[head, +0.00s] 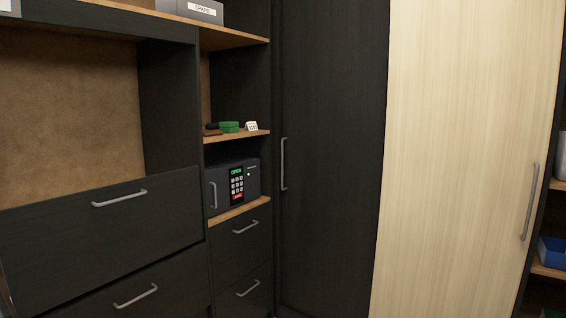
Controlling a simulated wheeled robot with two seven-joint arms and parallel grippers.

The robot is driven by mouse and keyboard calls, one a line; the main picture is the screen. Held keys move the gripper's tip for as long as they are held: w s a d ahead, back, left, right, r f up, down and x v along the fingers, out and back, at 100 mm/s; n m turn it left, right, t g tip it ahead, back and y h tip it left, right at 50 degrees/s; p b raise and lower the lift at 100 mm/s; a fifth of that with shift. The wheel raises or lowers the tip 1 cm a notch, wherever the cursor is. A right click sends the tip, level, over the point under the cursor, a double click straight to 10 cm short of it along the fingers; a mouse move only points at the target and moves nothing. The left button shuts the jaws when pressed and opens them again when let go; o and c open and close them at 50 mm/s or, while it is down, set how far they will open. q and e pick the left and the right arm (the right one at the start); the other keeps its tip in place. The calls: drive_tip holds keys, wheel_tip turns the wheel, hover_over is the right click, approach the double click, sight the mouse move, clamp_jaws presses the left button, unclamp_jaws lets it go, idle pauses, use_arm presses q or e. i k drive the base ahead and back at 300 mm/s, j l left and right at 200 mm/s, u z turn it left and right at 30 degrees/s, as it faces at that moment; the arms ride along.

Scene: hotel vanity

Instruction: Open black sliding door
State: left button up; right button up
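The black sliding door (335,120) stands upright in the middle of the head view, between the black shelf unit and a pale wood door. Its vertical silver bar handle (283,164) is near its left edge. The door's right side meets the edge of the pale door, and its left edge lies close to the shelf unit's side. Neither of my grippers is in view, so I see nothing touching the door or its handle.
The pale wood door (460,150) has a silver handle (529,202) on its right. Left are drawers (110,235), a safe (233,185) with a keypad, and a shelf with a green box (229,127). Open shelves at far right hold a blue box (552,251).

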sight(335, 58)
drive_tip(key=i+l, duration=0.1)
drive_tip(key=i, duration=3.1)
drive_tip(key=l, duration=0.05)
